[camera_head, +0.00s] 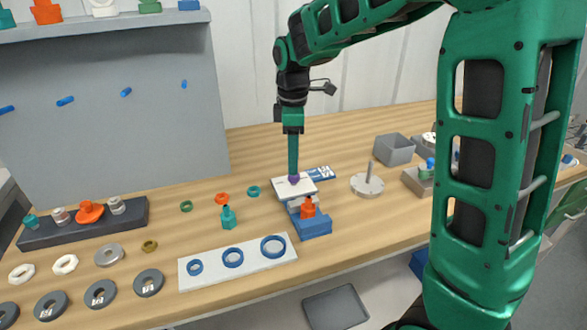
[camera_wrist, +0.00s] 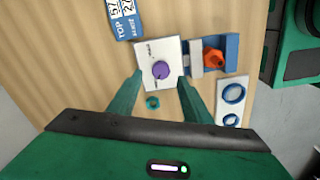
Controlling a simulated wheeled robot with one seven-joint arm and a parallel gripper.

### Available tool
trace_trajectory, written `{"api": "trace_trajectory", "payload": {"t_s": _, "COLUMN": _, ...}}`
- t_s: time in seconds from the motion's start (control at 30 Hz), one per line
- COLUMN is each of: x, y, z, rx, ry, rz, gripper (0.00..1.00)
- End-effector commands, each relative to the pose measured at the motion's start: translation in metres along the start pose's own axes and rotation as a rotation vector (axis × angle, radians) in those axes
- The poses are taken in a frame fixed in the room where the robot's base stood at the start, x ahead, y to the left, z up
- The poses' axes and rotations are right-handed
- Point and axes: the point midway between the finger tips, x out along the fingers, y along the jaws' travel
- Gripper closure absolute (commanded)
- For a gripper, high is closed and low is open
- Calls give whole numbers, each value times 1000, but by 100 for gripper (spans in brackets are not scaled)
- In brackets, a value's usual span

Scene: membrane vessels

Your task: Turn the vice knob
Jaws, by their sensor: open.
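The purple knob (camera_head: 294,179) stands on a white plate (camera_head: 283,188) beside the blue vice (camera_head: 316,227). An orange part (camera_head: 308,209) sits at the vice. In the wrist view the knob (camera_wrist: 161,70) is round and near the middle of the white plate (camera_wrist: 149,51), with the vice (camera_wrist: 232,52) and the orange part (camera_wrist: 213,58) to its right. My gripper (camera_head: 293,168) points down over the knob. In the wrist view its open fingers (camera_wrist: 160,77) lie on either side of the knob, with gaps showing. I cannot tell whether the fingertips reach knob height.
A blue and white labelled card (camera_head: 320,173) lies behind the plate. A white board with blue rings (camera_head: 208,276) lies in front. A grey disc with a post (camera_head: 367,187) stands right.

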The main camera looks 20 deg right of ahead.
Motion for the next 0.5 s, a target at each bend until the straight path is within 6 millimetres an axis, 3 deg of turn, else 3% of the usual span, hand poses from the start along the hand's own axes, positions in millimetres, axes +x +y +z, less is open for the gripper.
{"api": "trace_trajectory", "payload": {"t_s": 0.2, "x": 30, "y": 0, "z": 0, "rx": 1, "ry": -1, "rz": -1, "gripper": 55}}
{"api": "trace_trajectory", "payload": {"t_s": 0.5, "x": 41, "y": 0, "z": 0, "rx": 2, "ry": 0, "rz": 1, "gripper": 55}}
